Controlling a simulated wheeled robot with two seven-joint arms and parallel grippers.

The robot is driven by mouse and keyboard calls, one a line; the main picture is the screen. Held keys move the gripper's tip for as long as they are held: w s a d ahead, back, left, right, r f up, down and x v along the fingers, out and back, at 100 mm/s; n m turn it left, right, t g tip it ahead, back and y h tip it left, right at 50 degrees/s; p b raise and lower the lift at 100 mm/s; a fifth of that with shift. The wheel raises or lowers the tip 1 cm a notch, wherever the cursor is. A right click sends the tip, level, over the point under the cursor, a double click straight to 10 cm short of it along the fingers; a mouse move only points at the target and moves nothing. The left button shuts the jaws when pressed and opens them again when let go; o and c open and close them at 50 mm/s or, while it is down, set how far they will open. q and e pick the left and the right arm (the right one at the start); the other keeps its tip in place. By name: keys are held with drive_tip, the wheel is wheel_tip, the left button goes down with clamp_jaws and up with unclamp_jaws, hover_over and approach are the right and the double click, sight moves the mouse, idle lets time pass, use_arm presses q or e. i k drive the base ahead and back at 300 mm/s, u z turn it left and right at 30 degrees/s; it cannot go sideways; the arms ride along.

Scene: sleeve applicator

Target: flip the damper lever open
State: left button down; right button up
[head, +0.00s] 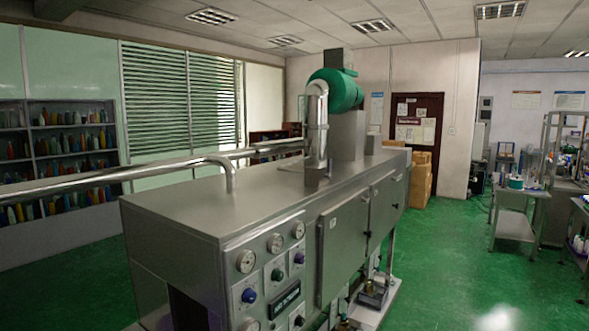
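A long steel machine (185,208) fills the middle of the head view. Its near end panel carries several gauges and coloured knobs (278,274) and a dark display (285,300). A shiny vertical duct (317,125) stands on its top beside a green blower (343,90). I cannot make out a damper lever with certainty on the duct, the pipe or the panel. Two doors on the machine's right side, a nearer one (343,250) and a farther one (384,205), look shut. Neither of my grippers is in view.
A steel pipe (110,172) runs from the left edge above the machine, with a bend down to its top. Green floor (445,250) lies open to the right. Cardboard boxes (420,180), a small table (515,228) and shelves of bottles (70,140) stand farther off.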

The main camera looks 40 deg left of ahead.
sight(329, 161)
drive_tip(key=u, duration=0.7)
